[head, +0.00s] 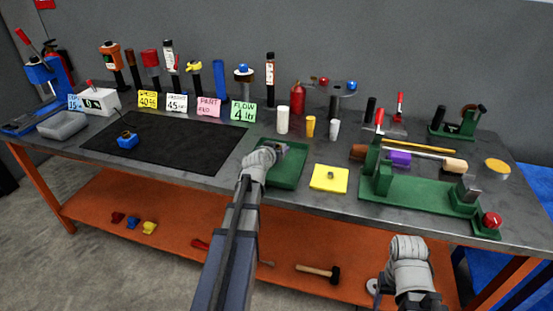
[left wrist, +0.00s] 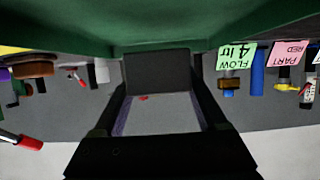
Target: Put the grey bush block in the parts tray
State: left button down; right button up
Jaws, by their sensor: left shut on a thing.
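My left gripper (head: 281,150) is shut on the grey bush block, which shows in the left wrist view (left wrist: 157,70) as a dark grey block between the two fingers. In the head view the gripper is over the far part of the green tray (head: 287,180), which I take for the parts tray. Green tray surface fills the top of the left wrist view, close beyond the block. I cannot tell whether the block touches the tray floor. My right arm (head: 408,265) is at the lower right, away from the tray; its fingers cannot be made out.
A yellow pad (head: 322,184) with a small grey piece lies right of the tray. White (head: 283,120) and yellow (head: 310,127) cylinders stand behind it. A green fixture (head: 425,193) with a red-handled clamp is on the right. A black mat (head: 170,150) lies left.

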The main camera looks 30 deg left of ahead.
pick_arm(q)
notch_tip(320, 180, down, 4)
jog(key=b, duration=0.3)
jog(key=shift+r, duration=0.4)
jog(key=shift+c, duration=1.9)
grip_release()
jog(key=shift+f, duration=0.25)
jog(key=o, duration=0.4)
jog(key=shift+r, duration=0.25)
jog(key=shift+s+d+r+p, duration=0.1)
jog(key=shift+s+r+p, duration=0.05)
jog(key=shift+s+p, duration=0.2)
jog(key=p+v, duration=0.4)
jog(key=v, duration=0.7)
jog(key=shift+s, duration=0.2)
